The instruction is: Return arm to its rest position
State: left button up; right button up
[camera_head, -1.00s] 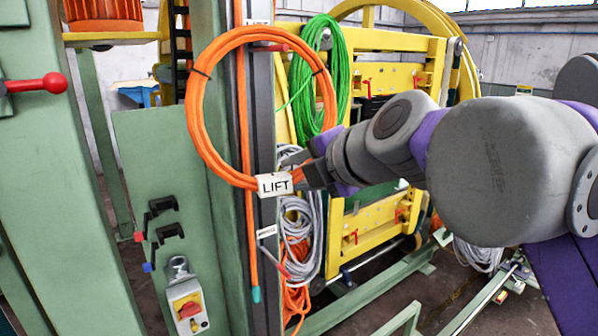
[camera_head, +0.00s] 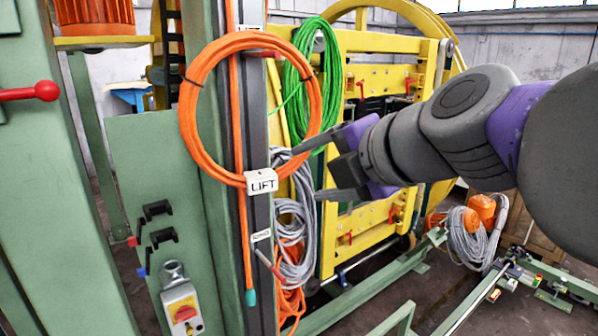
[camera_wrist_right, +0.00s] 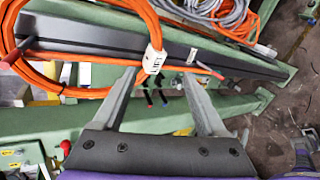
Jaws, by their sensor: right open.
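My right gripper (camera_head: 318,171) is open and empty in the head view. Its two fingers point left, a little to the right of the white LIFT tag (camera_head: 261,181). The tag is on the orange cable coil (camera_head: 188,105), which hangs on the green post. In the right wrist view, the open right gripper (camera_wrist_right: 158,82) has its fingers apart, with the LIFT tag (camera_wrist_right: 153,60) beyond and between the tips. The orange coil (camera_wrist_right: 88,92) shows there at the left. My right arm (camera_head: 465,115) reaches in from the right. My left gripper is not in view.
A green cable coil (camera_head: 332,75) and grey cables (camera_head: 303,215) hang behind the post (camera_head: 215,215). A yellow frame (camera_head: 385,75) stands behind my right gripper. A red-knobbed lever (camera_head: 40,91) and a switch box (camera_head: 182,308) are at the left. Green rails cross the floor at lower right.

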jog(key=s+d+f+m+g+h, duration=0.1)
jog(key=s+d+f+m, duration=0.3)
jog(key=f+m, duration=0.5)
jog(key=s+d+f+m+g+h, duration=0.2)
jog(key=s+d+f+m, duration=0.3)
jog(key=f, duration=1.9)
jog(key=s+d+f+m+g+h, duration=0.1)
jog(key=s+d+f+m+h, duration=0.2)
jog(key=f+m, duration=1)
jog(key=s+d+f, duration=0.2)
jog(key=d+f, duration=0.1)
jog(key=shift+f+g+h, duration=0.25)
jog(key=shift+g+h, duration=0.15)
jog(key=shift+s, duration=0.1)
